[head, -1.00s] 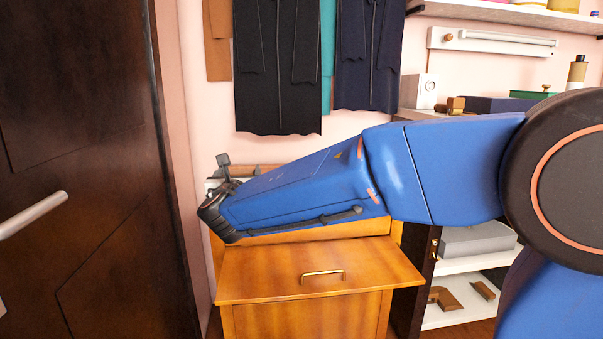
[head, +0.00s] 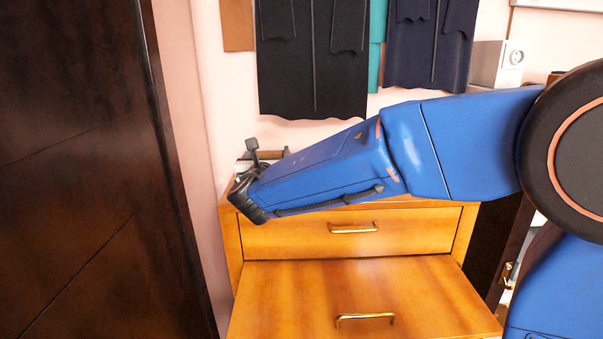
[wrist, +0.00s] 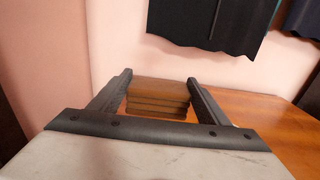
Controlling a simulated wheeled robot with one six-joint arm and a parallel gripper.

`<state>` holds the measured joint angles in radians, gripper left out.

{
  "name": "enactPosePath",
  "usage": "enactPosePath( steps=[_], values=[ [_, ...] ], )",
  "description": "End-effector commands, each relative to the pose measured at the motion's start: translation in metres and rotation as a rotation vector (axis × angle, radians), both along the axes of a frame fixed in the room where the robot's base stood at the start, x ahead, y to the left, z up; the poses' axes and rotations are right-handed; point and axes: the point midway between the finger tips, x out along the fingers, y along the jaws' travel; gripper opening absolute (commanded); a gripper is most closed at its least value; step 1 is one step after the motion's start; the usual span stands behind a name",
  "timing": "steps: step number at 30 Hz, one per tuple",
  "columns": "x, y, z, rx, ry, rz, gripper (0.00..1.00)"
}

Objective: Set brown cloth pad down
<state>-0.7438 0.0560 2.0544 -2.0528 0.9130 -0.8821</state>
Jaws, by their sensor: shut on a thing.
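The brown cloth pad (wrist: 157,103) shows in the wrist view as a layered brown stack between the two dark fingers of my gripper (wrist: 159,80). My gripper is shut on it, with a finger along each side. Behind and to the right lies the orange-brown wooden top of the chest (wrist: 265,115). I cannot tell whether the pad touches that top.
Dark garments (head: 312,60) hang on the pink wall above the chest. A dark door (head: 80,170) stands close on the left. A lower wooden panel with a brass handle (head: 365,318) juts out in front. A white box (head: 497,62) stands at the back right.

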Motion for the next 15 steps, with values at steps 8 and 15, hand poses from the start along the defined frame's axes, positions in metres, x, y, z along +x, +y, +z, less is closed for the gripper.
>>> enactPosePath(
  steps=[8,15],
  values=[
    [0.0,0.0,-0.033,-0.001,0.001,-0.001,0.48],
    [0.001,0.0,-0.055,-0.003,0.003,-0.001,0.48]
  ],
)
